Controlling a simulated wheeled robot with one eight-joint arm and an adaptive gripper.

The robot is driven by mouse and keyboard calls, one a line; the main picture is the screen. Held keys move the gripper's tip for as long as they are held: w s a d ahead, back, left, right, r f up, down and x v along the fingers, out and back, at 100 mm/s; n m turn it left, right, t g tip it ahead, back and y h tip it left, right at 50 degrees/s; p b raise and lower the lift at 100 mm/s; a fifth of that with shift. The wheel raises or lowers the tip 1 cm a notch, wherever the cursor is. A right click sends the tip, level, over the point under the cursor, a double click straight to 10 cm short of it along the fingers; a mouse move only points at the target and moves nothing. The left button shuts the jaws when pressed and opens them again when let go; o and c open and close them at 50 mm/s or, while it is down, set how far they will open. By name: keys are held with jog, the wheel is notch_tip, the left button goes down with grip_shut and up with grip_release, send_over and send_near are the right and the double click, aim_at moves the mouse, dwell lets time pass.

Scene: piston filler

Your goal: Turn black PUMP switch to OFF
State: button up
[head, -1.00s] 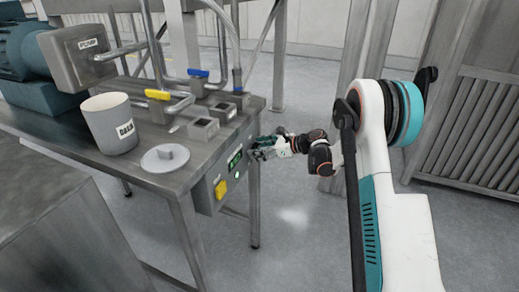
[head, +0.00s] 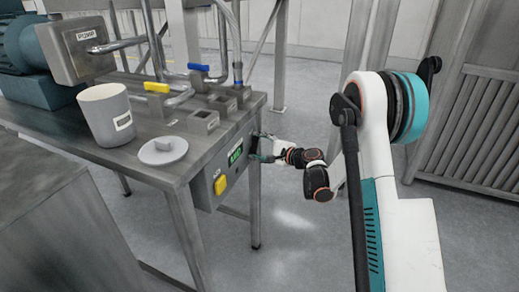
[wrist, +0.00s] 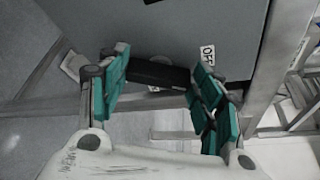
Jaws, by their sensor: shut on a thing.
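The black PUMP switch (wrist: 157,73) shows in the wrist view as a dark bar on the grey panel (wrist: 180,30), lying nearly crosswise between my fingers. Its right end points toward the white OFF label (wrist: 207,52). Another white label (wrist: 72,64) is at the left, too blurred to read. My gripper (wrist: 160,84) is shut on the switch, with teal finger pads at both its ends. In the head view my gripper (head: 264,148) is at the right part of the control box (head: 208,192); the switch is hidden there.
The control box has a green display (head: 235,155) and a yellow switch (head: 221,184). The steel table (head: 120,160) above it holds a white cup (head: 105,115), a round lid (head: 163,151) and pipes with yellow and blue valve handles. The floor right of the table is clear.

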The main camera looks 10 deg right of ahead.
jog(key=n, duration=0.1)
jog(key=n+t, duration=0.1)
jog(key=n, duration=0.1)
jog(key=n+t, duration=0.1)
jog(key=n, duration=0.1)
jog(key=shift+s+a+f+y, duration=0.1)
jog(key=shift+f+y, duration=0.2)
jog(key=shift+f, duration=0.05)
jog(key=shift+n, duration=0.3)
jog(key=o, duration=1.1)
jog(key=shift+c, duration=0.2)
jog(key=v, duration=1.2)
jog(key=shift+f, duration=0.25)
